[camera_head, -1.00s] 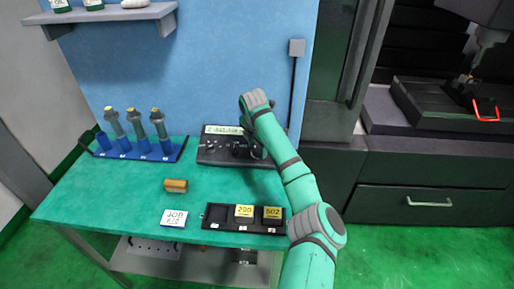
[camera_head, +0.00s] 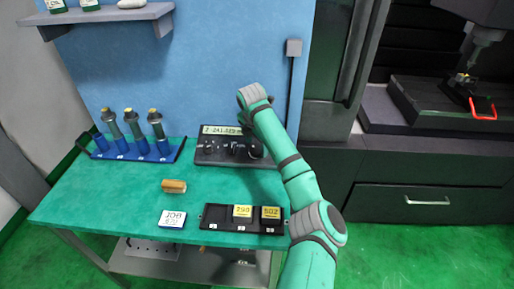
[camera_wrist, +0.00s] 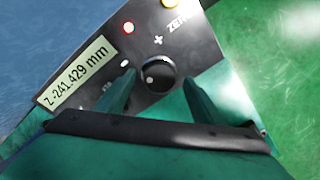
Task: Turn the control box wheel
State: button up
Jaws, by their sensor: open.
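The control box (camera_head: 212,150) is a dark box with a lit readout at the back of the green bench. In the wrist view its display (camera_wrist: 75,75) reads about Z -241.429 mm. The black wheel (camera_wrist: 153,76) is a round knob with a pale dot on its face, at the middle of the wrist view. My gripper (camera_wrist: 160,88) is open, with one finger on either side of the wheel. I cannot tell whether the fingers touch it. In the head view my arm reaches over the box's right part and hides the fingertips.
A blue rack (camera_head: 132,152) with several holders stands at the back left. A brown block (camera_head: 174,186), a JOB card (camera_head: 172,219) and a black tray (camera_head: 221,224) with yellow tags lie in front. A machine (camera_head: 440,105) is at the right.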

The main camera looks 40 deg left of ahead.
jog(key=v, duration=0.8)
jog(key=shift+d+r, duration=0.15)
jog(key=shift+r, duration=0.15)
dwell(0.3)
